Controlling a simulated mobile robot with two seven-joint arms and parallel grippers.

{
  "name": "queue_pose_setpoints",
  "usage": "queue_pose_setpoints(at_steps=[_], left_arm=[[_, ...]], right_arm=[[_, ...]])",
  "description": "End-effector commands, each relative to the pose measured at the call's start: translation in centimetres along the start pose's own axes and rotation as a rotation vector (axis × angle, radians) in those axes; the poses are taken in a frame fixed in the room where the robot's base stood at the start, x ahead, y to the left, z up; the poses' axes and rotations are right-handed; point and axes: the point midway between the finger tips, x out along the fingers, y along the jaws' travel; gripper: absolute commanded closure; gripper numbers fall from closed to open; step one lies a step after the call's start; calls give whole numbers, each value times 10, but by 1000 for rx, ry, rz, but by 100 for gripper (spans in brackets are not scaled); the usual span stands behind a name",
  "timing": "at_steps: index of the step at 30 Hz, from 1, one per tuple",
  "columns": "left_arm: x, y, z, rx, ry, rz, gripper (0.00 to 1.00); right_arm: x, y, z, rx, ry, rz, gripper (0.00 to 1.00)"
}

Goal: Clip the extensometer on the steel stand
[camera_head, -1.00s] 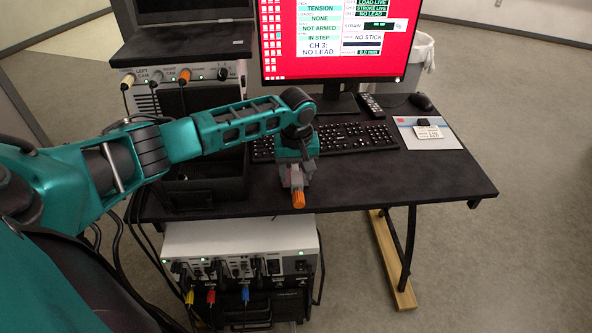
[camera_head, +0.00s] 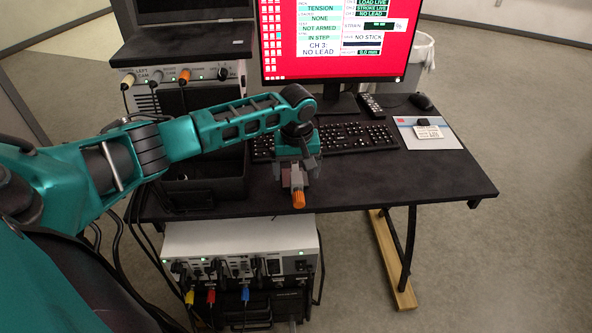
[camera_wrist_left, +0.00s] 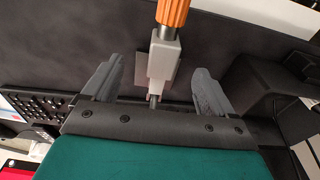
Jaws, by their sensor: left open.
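A grey block with an orange ribbed end (camera_head: 299,200) stands near the desk's front edge, in front of the keyboard. I take it for the extensometer or its plug, but cannot tell which. My left gripper (camera_head: 297,178) is at it with the fingers apart. In the left wrist view the grey block (camera_wrist_left: 163,58) lies between the two open fingers of the gripper (camera_wrist_left: 157,72), with a gap on each side. A small grey plate (camera_wrist_left: 141,68) shows behind the block; I cannot tell if it is the steel stand. My right gripper is out of view.
The black desk (camera_head: 400,187) is clear at right. A black open tray (camera_head: 205,192) is left; a cabled white instrument (camera_head: 240,240) sits below.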

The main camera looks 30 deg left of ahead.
Motion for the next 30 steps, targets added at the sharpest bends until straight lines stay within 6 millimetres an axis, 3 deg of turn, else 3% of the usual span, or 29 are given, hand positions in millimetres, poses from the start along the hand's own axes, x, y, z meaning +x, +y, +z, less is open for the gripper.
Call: queue_pose_setpoints(at_steps=[16,30], left_arm=[[-39,0,0,-1,1,0,14],[-44,0,0,-1,1,0,14]], right_arm=[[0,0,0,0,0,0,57],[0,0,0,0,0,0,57]])
